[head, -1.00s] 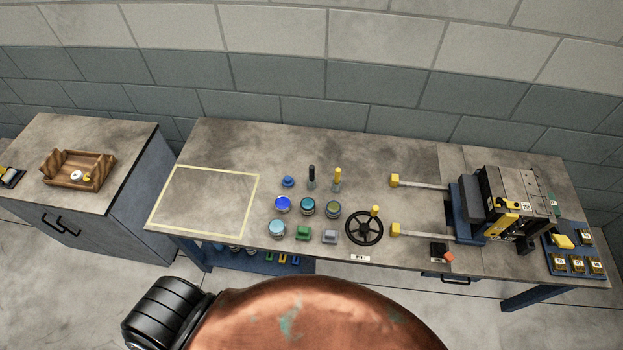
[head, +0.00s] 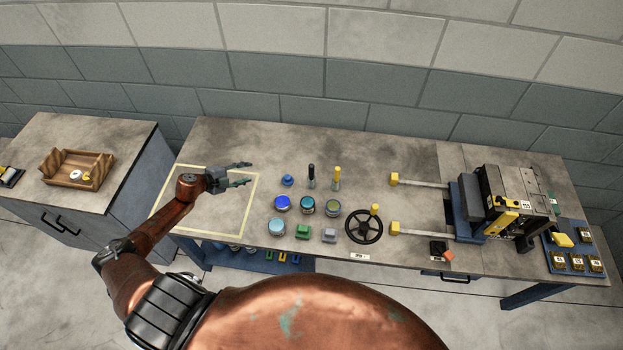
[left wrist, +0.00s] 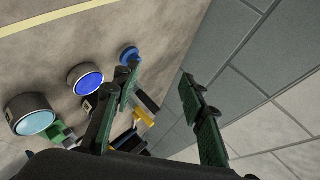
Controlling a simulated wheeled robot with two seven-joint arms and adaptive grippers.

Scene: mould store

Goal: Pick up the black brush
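The black brush (head: 311,174) stands upright near the back middle of the bench, with a black handle on top and a paler lower part. It partly shows in the left wrist view (left wrist: 147,103), behind a finger of my left gripper. My left gripper (head: 249,173) is open and empty, above the yellow-outlined area of the bench. It is to the left of the brush and apart from it, its fingers pointing right. In the left wrist view the two fingers (left wrist: 160,76) are spread wide with nothing between them. My right gripper is not in view.
A blue knob-like piece (head: 288,181) lies between my left gripper and the brush. A yellow-handled brush (head: 337,177) stands just right of it. Several round tins, such as a blue-topped one (head: 282,204), stand in front. A handwheel (head: 364,227) is further right. The yellow-outlined area (head: 211,169) is empty.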

